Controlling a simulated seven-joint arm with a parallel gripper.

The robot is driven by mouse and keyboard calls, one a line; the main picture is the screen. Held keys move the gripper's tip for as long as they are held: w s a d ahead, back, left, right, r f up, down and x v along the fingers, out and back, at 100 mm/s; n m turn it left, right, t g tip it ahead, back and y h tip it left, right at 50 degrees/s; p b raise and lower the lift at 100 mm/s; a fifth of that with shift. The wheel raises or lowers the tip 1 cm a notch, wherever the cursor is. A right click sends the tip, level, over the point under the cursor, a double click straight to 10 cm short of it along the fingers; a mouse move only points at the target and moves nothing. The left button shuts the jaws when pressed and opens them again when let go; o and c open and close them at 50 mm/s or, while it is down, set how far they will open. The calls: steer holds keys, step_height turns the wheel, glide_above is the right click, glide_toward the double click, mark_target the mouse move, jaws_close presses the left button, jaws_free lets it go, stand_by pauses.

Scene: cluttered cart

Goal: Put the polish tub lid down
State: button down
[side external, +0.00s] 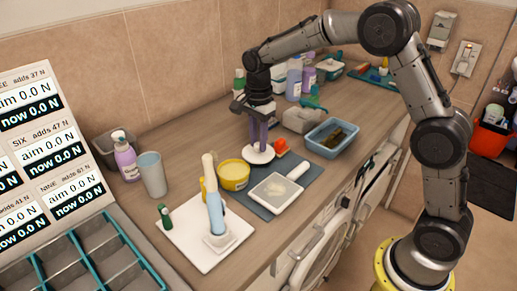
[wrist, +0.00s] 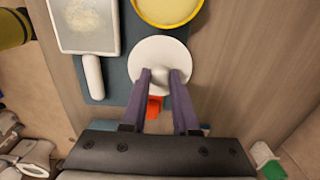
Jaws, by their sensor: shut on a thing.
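The polish tub lid (side external: 258,153) is a white disc with a raised knob. It also shows in the wrist view (wrist: 160,51). My gripper (side external: 260,141) points down over the counter, and its purple fingers (wrist: 160,80) are shut on the lid's knob. The lid is level, over or on the back edge of the dark blue mat; I cannot tell whether it touches. The yellow polish tub (side external: 233,177) stands open beside it with pale yellow contents. The tub also shows at the top of the wrist view (wrist: 168,20).
The dark mat (side external: 292,203) also carries a pale tray with a white handle (side external: 277,192). An orange-red piece (side external: 281,147) is close by the lid. A blue basin (side external: 332,137) stands to the right.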

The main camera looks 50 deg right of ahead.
mark_target(258, 144)
steer(key=shift+f, duration=1.5)
steer(key=shift+f, duration=0.1)
steer(key=c, duration=0.7)
jaws_free()
